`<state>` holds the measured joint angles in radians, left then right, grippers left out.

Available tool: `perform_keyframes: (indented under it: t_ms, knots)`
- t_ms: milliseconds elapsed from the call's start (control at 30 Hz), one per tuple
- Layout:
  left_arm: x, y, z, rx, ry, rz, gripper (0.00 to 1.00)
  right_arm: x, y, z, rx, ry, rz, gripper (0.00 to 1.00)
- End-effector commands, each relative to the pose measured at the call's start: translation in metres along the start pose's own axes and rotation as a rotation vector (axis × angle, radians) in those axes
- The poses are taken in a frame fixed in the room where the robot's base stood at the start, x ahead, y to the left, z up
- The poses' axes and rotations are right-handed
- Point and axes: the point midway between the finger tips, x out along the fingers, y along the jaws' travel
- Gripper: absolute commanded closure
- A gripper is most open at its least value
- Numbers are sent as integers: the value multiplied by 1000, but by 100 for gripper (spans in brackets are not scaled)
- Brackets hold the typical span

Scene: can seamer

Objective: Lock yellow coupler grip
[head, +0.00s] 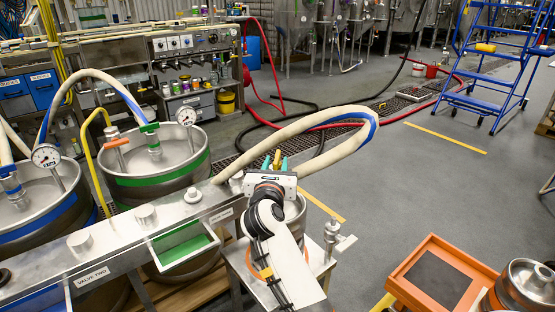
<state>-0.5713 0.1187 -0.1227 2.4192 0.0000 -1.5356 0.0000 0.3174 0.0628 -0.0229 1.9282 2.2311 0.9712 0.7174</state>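My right gripper (270,166) reaches up from the bottom middle of the head view, with a white and black wrist and teal fingertips that stand apart. A small yellow piece, seemingly the yellow coupler grip (277,158), shows between the fingertips. Whether the fingers touch it is too small to tell. The coupler body and what lies under it are hidden behind my gripper and wrist. A beige hose (330,115) with a blue stripe arches from beside the gripper to the right. My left gripper is not in view.
A steel rail (120,248) with knobs and a green-lined tray (183,246) runs along the left front. Kegs with a green coupler (149,128) and gauges (186,116) stand behind it. An orange tray (440,282) is at lower right.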

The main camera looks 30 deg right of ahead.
Motion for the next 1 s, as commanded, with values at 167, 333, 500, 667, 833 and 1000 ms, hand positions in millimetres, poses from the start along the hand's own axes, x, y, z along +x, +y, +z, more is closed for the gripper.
perform_keyframes:
  t_ms: [167,333,500,667,833,1000]
  knots:
    - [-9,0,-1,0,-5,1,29,28,0,1,-2,1,1,68]
    - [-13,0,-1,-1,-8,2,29,38,0,1,-1,0,1,68]
    - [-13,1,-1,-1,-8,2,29,40,0,0,0,0,0,68]
    - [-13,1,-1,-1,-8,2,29,40,0,0,-1,0,0,75]
    - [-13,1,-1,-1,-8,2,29,40,0,0,-1,0,0,100]
    - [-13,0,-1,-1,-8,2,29,40,0,1,0,-1,2,100]
